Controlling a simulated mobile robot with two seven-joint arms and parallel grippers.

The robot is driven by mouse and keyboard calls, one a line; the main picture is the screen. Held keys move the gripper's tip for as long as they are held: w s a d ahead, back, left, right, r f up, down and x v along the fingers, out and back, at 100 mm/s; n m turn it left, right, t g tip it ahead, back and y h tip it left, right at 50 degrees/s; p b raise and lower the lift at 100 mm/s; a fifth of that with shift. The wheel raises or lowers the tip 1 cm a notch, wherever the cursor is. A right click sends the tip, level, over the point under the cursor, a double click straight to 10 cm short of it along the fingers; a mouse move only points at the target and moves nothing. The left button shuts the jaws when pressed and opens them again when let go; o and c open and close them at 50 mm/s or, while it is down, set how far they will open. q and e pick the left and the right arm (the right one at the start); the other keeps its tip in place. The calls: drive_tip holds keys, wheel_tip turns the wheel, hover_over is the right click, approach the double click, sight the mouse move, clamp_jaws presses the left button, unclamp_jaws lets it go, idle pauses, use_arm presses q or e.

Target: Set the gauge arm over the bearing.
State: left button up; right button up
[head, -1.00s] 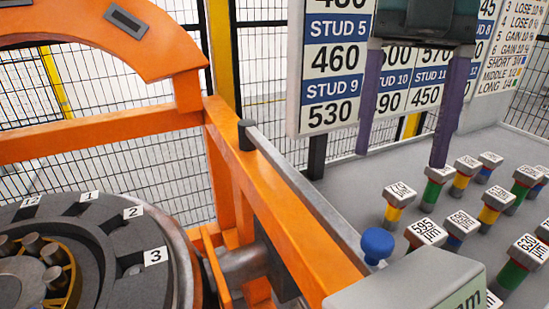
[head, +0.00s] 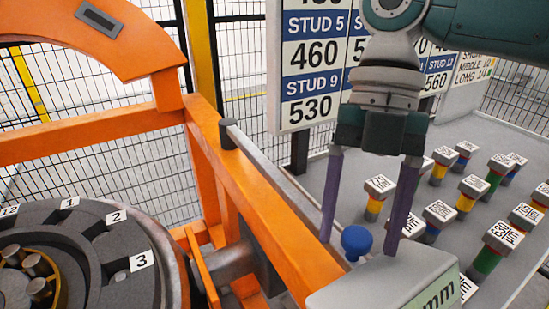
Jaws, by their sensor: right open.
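The gauge arm (head: 268,165) is a long grey bar lying along the orange beam, with a dark post (head: 229,133) at its far end. A blue knob (head: 357,240) stands at its near end, beside a grey box (head: 385,282) marked "mm". My right gripper (head: 358,246) is open and points down, its two purple fingers on either side of the knob in the picture, with gaps showing. I cannot tell whether they are level with it. The bearing (head: 62,290), with steel rollers and a brass cage, sits in the numbered dark ring at lower left, partly cut off. My left gripper is not in view.
An orange frame (head: 80,140) arches over the numbered ring (head: 130,235). On the right, a grey table (head: 325,175) holds several color-banded, labelled plugs (head: 440,215). A stud value board (head: 310,75) stands behind, with a mesh fence farther back.

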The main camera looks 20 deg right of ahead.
drive_tip(key=shift+c, duration=0.4)
clamp_jaws()
idle(0.9)
